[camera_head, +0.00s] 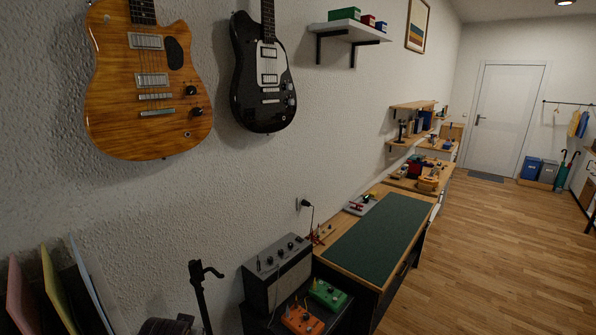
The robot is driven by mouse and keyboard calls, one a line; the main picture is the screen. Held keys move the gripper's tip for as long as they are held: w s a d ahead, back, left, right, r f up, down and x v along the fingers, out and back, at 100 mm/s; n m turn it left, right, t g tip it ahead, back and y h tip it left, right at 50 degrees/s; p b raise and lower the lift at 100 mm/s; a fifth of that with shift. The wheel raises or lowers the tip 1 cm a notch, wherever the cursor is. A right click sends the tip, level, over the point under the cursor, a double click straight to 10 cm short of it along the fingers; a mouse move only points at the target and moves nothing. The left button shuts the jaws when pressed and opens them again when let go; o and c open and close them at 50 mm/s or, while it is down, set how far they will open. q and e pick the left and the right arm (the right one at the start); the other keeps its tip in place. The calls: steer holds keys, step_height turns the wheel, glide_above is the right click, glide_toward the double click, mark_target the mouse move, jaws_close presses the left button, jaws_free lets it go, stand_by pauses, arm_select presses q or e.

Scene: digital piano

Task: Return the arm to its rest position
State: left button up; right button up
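Neither of my grippers shows in the head view, and I see no part of my arms that I can be sure of. No digital piano is in view. How the arms are posed cannot be seen from here.
A grey amplifier (277,272) stands at the lower middle, beside an orange pedal (302,320) and a green pedal (328,294). A black stand (200,290) rises left of it. A bench with a green mat (375,240) runs along the wall. The wooden floor (490,270) at right is clear.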

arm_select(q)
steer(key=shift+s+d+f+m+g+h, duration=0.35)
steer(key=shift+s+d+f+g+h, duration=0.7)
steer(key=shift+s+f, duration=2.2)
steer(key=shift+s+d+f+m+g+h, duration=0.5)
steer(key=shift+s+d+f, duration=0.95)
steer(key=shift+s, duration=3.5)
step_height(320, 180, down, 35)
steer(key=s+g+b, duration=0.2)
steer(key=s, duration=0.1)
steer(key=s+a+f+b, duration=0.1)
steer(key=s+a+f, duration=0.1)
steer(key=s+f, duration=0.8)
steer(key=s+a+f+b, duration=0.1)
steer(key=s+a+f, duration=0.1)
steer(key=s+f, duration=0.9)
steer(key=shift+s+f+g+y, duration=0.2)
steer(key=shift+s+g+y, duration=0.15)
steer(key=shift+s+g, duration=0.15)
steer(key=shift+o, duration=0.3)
